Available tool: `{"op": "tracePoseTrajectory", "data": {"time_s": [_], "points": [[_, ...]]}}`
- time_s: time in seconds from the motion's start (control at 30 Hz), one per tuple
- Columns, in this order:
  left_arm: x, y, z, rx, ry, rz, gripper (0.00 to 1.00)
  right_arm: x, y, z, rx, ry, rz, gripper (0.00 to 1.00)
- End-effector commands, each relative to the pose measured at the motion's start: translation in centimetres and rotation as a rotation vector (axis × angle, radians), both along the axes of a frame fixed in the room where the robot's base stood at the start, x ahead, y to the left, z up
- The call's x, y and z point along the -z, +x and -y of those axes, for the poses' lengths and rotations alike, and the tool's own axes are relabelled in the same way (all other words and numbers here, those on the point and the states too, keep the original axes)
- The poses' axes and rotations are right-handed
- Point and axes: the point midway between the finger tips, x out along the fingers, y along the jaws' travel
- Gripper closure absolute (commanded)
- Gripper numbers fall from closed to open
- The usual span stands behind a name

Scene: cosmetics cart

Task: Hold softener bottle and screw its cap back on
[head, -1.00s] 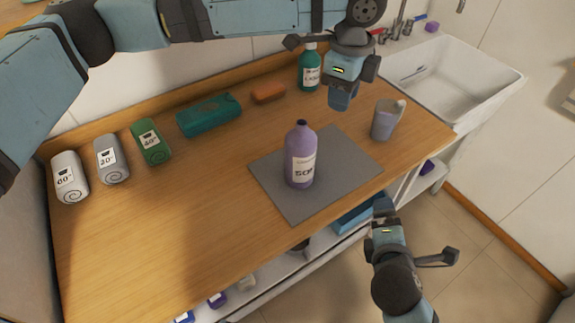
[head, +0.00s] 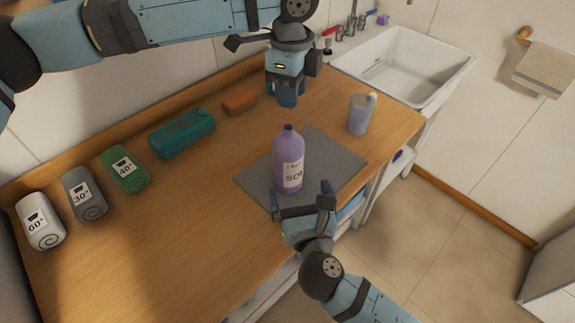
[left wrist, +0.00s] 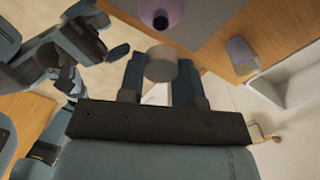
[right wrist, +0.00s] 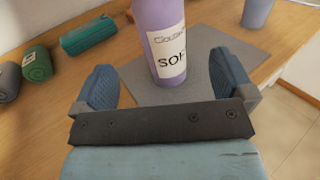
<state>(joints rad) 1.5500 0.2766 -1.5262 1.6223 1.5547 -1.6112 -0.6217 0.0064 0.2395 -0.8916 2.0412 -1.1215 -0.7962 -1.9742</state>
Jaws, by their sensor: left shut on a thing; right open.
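The purple softener bottle (head: 289,160) stands upright on a grey mat (head: 335,160), its dark mouth uncovered. It also shows in the left wrist view (left wrist: 172,10) and the right wrist view (right wrist: 155,30). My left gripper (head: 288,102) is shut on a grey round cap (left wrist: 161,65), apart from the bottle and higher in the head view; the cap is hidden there. My right gripper (head: 301,192) is open at the bottle's near side. In the right wrist view its fingers (right wrist: 162,75) flank the lower bottle, with gaps on both sides.
A teal pack (head: 183,134), an orange bar (head: 239,102) and rolled towels (head: 125,170) line the back and left. The green bottle behind my left gripper is mostly hidden. The front-left counter is clear.

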Motion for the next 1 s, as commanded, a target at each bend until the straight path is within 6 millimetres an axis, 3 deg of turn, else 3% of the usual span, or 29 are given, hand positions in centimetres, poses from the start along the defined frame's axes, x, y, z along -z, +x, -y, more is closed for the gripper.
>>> {"op": "tracePoseTrajectory", "data": {"time_s": [0.17,0.6,0.8,1.0], "points": [[0.0,0.0,0.0,0.000,0.000,0.000,0.90,-0.1,1.8,-0.3,0.002,0.000,0.002,0.00],[0.0,0.0,0.0,0.000,0.000,0.000,0.90,0.0,9.5,-1.9,0.001,0.001,0.000,0.00],[0.0,0.0,0.0,0.000,0.000,0.000,0.90,0.0,11.3,-2.2,0.001,0.002,-0.001,0.00],[0.0,0.0,0.0,0.000,0.000,0.000,0.90,0.0,11.7,-2.3,0.000,0.002,-0.001,0.00]]}}
